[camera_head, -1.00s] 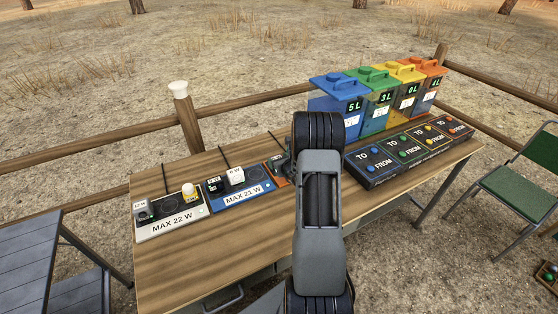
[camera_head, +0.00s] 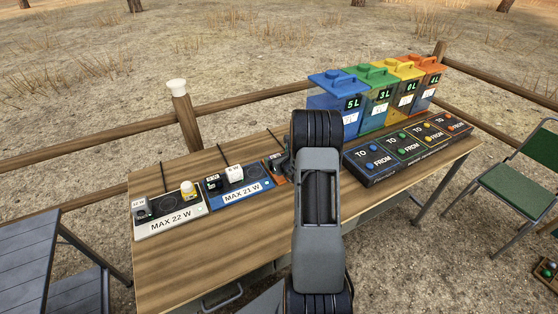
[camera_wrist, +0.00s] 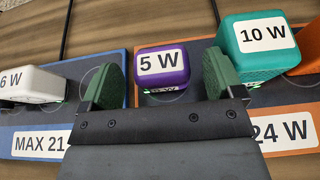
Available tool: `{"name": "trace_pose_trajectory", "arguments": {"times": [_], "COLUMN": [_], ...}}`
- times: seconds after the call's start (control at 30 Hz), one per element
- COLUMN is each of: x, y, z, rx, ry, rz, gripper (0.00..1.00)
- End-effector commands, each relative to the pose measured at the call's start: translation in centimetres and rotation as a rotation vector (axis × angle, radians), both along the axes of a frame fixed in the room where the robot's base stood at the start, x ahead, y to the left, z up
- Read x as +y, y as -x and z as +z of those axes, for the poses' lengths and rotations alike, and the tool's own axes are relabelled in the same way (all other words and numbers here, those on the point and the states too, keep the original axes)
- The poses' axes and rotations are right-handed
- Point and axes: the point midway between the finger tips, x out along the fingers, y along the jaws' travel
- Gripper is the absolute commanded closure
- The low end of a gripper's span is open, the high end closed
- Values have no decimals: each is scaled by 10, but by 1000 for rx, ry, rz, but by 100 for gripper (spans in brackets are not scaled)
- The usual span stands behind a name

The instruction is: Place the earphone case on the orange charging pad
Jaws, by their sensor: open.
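A small purple rounded case (camera_wrist: 163,62) marked 5 W, probably the earphone case, sits on the left part of the orange-edged charging pad (camera_wrist: 291,153) in the wrist view. My gripper (camera_wrist: 164,78) is open, with one green finger on each side of the purple case. I cannot tell whether the fingers touch it. A teal device (camera_wrist: 256,58) marked 10 W is on the same pad, right of my right finger. In the head view, my arm hides most of the orange pad (camera_head: 273,161) and the gripper.
An orange item (camera_wrist: 305,52) is at the wrist view's right edge. A blue MAX 21 W pad (camera_head: 263,185) holds a white block (camera_head: 235,173) and dark items. A grey MAX 22 W pad (camera_head: 195,214) stands left. A control panel (camera_head: 375,182) and coloured tanks (camera_head: 335,106) stand right.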

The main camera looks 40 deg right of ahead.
Motion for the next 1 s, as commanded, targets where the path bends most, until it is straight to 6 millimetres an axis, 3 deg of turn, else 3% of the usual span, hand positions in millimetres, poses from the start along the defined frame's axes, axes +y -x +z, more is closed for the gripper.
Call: {"name": "trace_pose_trajectory", "arguments": {"times": [0.17,0.6,0.83,0.93,1.0], "x": [0,11,15,31,56], "y": [8,83,104,102,96], "z": [7,38,48,59,72], "rx": [-1,-2,-1,-2,-3], "ry": [1,1,4,41,104], "rz": [-1,-2,5,81,205], "gripper": [13,13,13,13,13]}}
